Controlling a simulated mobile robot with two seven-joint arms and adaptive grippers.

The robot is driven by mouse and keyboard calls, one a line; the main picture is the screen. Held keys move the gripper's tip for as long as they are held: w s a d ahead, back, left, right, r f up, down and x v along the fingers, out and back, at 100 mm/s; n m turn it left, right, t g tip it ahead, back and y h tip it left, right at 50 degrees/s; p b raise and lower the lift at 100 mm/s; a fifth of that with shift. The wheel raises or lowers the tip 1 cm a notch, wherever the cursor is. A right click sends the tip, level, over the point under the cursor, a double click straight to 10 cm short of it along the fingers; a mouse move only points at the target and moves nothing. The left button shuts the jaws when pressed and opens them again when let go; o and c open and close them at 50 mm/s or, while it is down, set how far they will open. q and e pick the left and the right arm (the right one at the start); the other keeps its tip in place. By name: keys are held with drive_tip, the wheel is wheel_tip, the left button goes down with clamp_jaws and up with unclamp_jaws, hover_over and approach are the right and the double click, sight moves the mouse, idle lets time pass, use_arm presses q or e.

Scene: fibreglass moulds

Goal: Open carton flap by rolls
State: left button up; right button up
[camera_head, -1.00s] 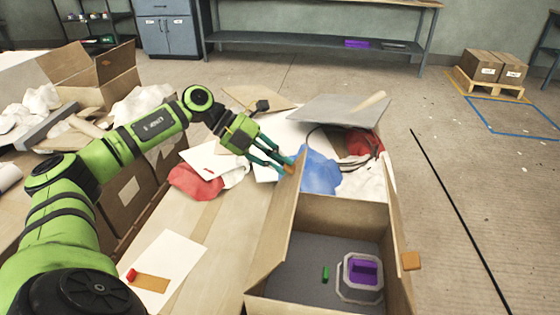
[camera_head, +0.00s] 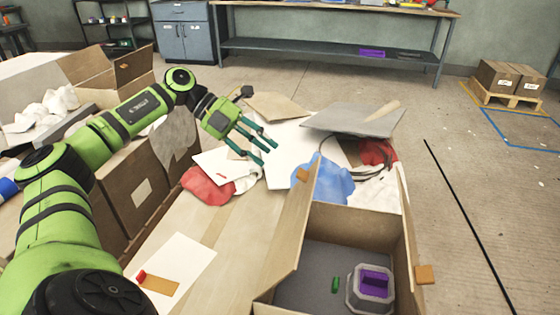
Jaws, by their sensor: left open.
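An open cardboard carton (camera_head: 335,217) stands at the lower right of the head view. Its left flap (camera_head: 292,225) stands up and leans outward, with an orange tab (camera_head: 302,174) at its far top corner. Its right flap (camera_head: 409,235) also stands up, with an orange tab (camera_head: 425,274) on its outer side. Inside are a grey and purple block (camera_head: 371,288) and a small green piece (camera_head: 335,285). My left gripper (camera_head: 268,152) is open and empty, above the table beyond and left of the left flap, apart from it. My right gripper is not in view. No rolls are clearly identifiable near this carton.
A blue cloth (camera_head: 322,180), a red cloth (camera_head: 207,188) and a grey panel (camera_head: 352,120) clutter the table behind the carton. A white sheet (camera_head: 172,262) lies at front left. Another open carton (camera_head: 105,75) stands at the far left. Bare wood shows left of the carton.

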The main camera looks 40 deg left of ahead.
use_arm(q)
drive_tip(key=v, duration=0.3)
drive_tip(key=shift+s+a+r, duration=0.1)
drive_tip(key=shift+a+r, duration=0.1)
idle(0.4)
